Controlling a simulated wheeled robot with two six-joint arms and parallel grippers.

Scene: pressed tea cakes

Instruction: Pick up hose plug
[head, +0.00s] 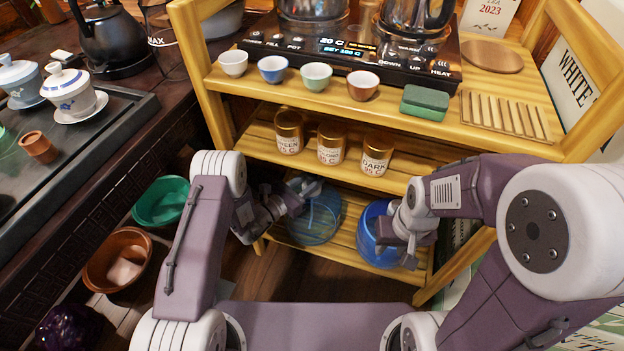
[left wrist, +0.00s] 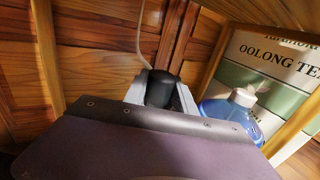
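The hose plug (left wrist: 162,88) is a black, rounded piece with a thin pale hose rising from its top in the left wrist view. My left gripper (left wrist: 161,100) has one grey finger on each side of it, and both seem to touch it. In the head view my left gripper (head: 311,188) is at the lower shelf, above a clear blue water jug (head: 322,222); the plug cannot be made out there. My right gripper (head: 408,256) is beside a blue jug or bucket (head: 368,238) on that shelf; its fingertips are unclear.
The wooden shelf rack (head: 225,85) holds several cups, a kettle station (head: 350,55) and labelled canisters (head: 331,145). Its posts and middle shelf bound the lower space. A blue bottle (left wrist: 235,106) stands right of my left gripper. Green (head: 160,205) and brown (head: 115,262) bowls are at left.

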